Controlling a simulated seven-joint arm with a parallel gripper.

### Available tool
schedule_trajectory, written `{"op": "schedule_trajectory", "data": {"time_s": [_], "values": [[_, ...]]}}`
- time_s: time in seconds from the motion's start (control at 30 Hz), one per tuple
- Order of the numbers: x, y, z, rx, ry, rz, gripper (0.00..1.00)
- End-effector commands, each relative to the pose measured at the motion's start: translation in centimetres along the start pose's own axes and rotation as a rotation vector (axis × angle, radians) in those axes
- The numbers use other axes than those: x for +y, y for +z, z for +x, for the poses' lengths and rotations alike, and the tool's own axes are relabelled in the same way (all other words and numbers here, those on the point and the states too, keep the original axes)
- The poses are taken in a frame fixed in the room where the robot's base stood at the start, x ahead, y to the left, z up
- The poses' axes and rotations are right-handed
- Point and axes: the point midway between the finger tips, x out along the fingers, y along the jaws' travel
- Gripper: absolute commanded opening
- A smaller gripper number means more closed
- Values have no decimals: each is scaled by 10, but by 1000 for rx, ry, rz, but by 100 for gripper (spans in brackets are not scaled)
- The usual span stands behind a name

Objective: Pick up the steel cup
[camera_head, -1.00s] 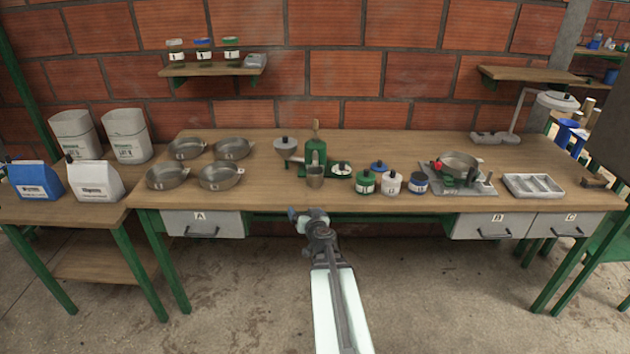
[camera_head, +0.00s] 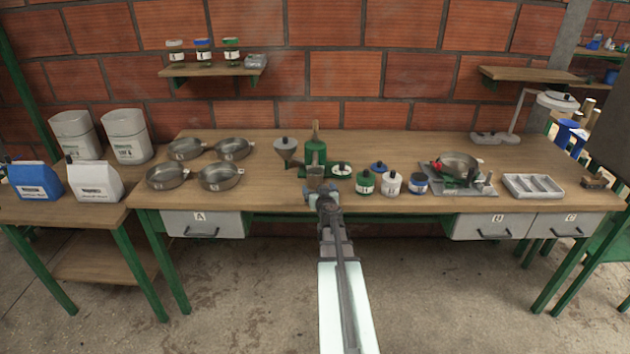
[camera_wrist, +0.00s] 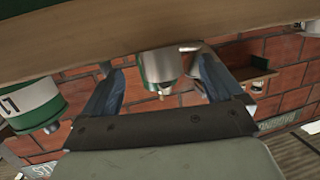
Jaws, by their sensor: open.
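The small steel cup (camera_head: 315,180) stands on the wooden table (camera_head: 260,190), in front of the green hand-cranked machine (camera_head: 316,155). My gripper (camera_head: 323,191) is at the table's front edge, just in front of the cup, and hides its lower part. In the wrist view my gripper's two blue fingers (camera_wrist: 160,85) are spread apart with nothing held between them. The scene there is upside down. Green and silvery surfaces show beyond the fingers; I cannot tell clearly which part is the cup.
Green, white and blue jars (camera_head: 391,183) stand right of the machine; the green jar (camera_wrist: 32,105) is at the left in the wrist view. A grey funnel (camera_head: 287,148) is left of the machine. Several metal pans (camera_head: 220,177) sit further left. The table edge is close beneath my gripper.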

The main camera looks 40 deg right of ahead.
Motion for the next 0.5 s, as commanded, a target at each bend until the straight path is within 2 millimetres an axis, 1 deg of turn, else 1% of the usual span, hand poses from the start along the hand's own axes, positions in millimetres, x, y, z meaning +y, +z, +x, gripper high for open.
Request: {"op": "schedule_trajectory", "data": {"time_s": [0.03, 0.1, 0.33, 0.5], "values": [[0, 0, 11, 0, 0, 0, 94], [0, 0, 17, 0, 0, 0, 94], [0, -1, 26, 0, 0, 0, 94], [2, -3, 48, 0, 0, 1, 94]]}}
